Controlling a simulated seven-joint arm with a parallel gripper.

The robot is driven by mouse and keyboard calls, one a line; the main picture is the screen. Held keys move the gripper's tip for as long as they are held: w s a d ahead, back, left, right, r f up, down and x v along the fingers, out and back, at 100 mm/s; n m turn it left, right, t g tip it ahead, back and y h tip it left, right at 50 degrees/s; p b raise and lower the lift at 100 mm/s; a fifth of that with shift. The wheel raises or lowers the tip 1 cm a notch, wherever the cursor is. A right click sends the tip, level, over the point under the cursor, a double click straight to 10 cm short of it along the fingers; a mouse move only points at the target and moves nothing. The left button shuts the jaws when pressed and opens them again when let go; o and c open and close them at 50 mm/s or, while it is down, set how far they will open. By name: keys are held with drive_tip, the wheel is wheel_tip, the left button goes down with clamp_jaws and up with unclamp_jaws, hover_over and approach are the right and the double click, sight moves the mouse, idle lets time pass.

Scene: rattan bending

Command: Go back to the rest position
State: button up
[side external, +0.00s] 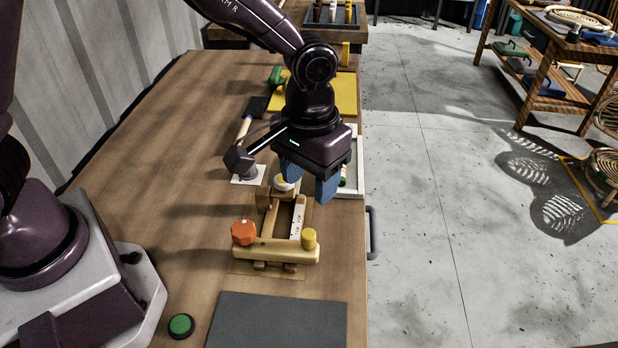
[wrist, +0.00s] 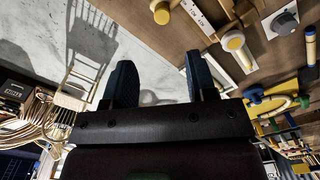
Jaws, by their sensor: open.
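My gripper (side external: 308,178) hangs above the workbench (side external: 150,165), over the far end of a wooden bending jig (side external: 272,250). Its two blue fingers are apart with nothing seen between them; they also show in the wrist view (wrist: 158,88). The jig has an orange knob (side external: 244,232) and a yellow peg (side external: 309,239) at its near end. A white and yellow round part (side external: 285,186) at its far end is partly hidden by my gripper. In the wrist view the round part (wrist: 233,42) lies to the right of the fingers.
A grey mat (side external: 277,320) and a green button (side external: 181,326) lie near the front. The left bench top is clear. A shelf table (side external: 545,75) stands apart at right.

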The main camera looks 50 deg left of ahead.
drive_tip(key=s+a+r+m+t, duration=0.1)
drive_tip(key=s+a+r+t, duration=0.4)
drive_tip(key=s+a+r, duration=1)
drive_tip(key=shift+r+m+t, duration=0.3)
drive_tip(key=shift+r+m, duration=0.1)
drive_tip(key=shift+r, duration=0.3)
idle(1.3)
